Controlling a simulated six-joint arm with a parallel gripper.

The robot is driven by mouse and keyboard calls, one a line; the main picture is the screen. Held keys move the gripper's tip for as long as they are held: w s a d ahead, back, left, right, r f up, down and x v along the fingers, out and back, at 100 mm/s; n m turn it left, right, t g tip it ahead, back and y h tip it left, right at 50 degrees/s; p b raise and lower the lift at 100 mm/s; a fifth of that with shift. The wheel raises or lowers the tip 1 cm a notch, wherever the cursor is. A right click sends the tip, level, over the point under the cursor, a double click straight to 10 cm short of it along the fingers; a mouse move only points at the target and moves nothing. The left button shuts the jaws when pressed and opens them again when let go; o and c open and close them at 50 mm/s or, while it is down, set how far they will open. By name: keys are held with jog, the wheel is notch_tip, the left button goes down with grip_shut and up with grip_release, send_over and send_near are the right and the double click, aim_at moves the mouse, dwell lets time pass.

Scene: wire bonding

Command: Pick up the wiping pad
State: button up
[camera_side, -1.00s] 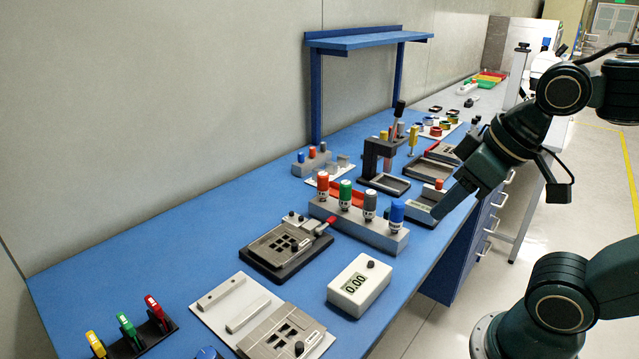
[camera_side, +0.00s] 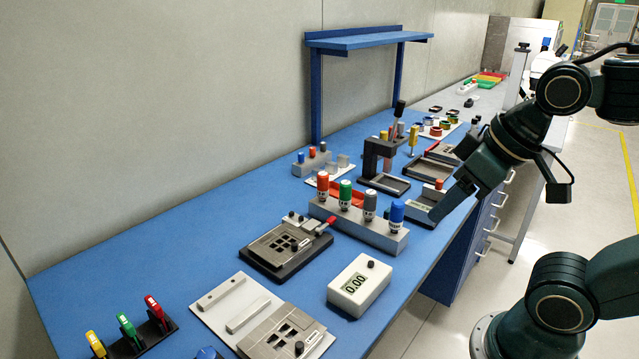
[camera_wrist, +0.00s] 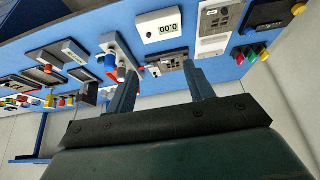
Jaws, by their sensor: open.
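I cannot tell for sure which item is the wiping pad. One small block with an orange knob (camera_side: 439,184) stands near the bench's front edge, just behind my gripper in the side view. A grey box with a pale face (camera_side: 424,205) lies beside it, partly hidden by my fingers. My gripper (camera_side: 436,216) is over this front edge, pointing down and to the left. In the wrist view my gripper (camera_wrist: 160,66) shows two fingers spread apart with nothing between them.
A grey block with several coloured bottles (camera_side: 372,232) stands left of my gripper. A white meter (camera_side: 358,286) and a dark fixture (camera_side: 285,247) are nearer the camera. A black press stand (camera_side: 378,160) rises behind. The blue bench (camera_side: 160,240) has free room at left.

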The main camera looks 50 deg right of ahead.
jog(key=n+g+y, duration=0.2)
jog(key=n+g, duration=0.4)
jog(key=n, duration=1.2)
send_over(389, 209)
jog(key=d, duration=0.2)
notch_tip(389, 209, down, 12)
jog(key=shift+d+f, duration=0.15)
jog(key=shift+f, duration=0.05)
jog(key=shift+a+f, duration=0.25)
jog(key=shift+f, duration=1.15)
jog(key=shift+a+f, duration=0.2)
jog(key=shift+f, duration=1.25)
jog(key=shift+a+f, duration=0.25)
jog(key=shift+f, duration=1.15)
